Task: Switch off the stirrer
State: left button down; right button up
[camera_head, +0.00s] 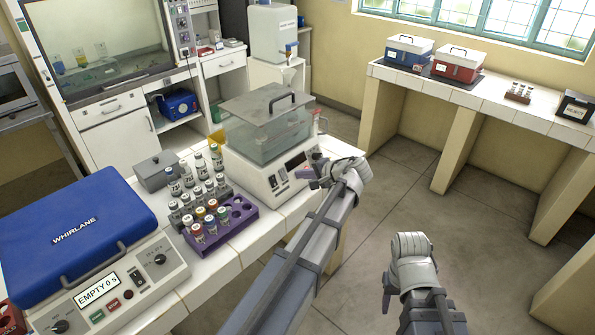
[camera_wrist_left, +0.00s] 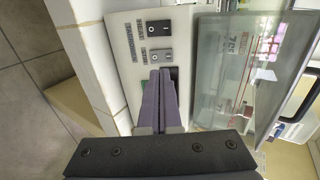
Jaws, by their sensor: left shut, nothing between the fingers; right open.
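The bench unit with a clear-lidded tank (camera_head: 265,135) has a white front panel (camera_head: 268,182), also seen in the wrist view (camera_wrist_left: 125,40). My left gripper (camera_head: 306,173) is at the right part of this panel. Its closed, empty fingertips (camera_wrist_left: 164,72) lie over a dark recess just below the grey switch; I cannot tell whether they touch.
A purple rack (camera_head: 240,222) with capped tubes and a blue-lidded WHIRLANE machine (camera_head: 75,232) stand left of the tank on the tiled bench. A blue box (camera_head: 409,52) and a red box (camera_head: 457,64) sit on the far counter. Open floor lies between.

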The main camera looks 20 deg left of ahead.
pick_arm(q)
jog(key=p+v, duration=0.3)
jog(key=v, duration=0.4)
jog(key=shift+d+r, duration=0.15)
jog(key=shift+s, duration=0.1)
jog(key=shift+d+f, duration=0.25)
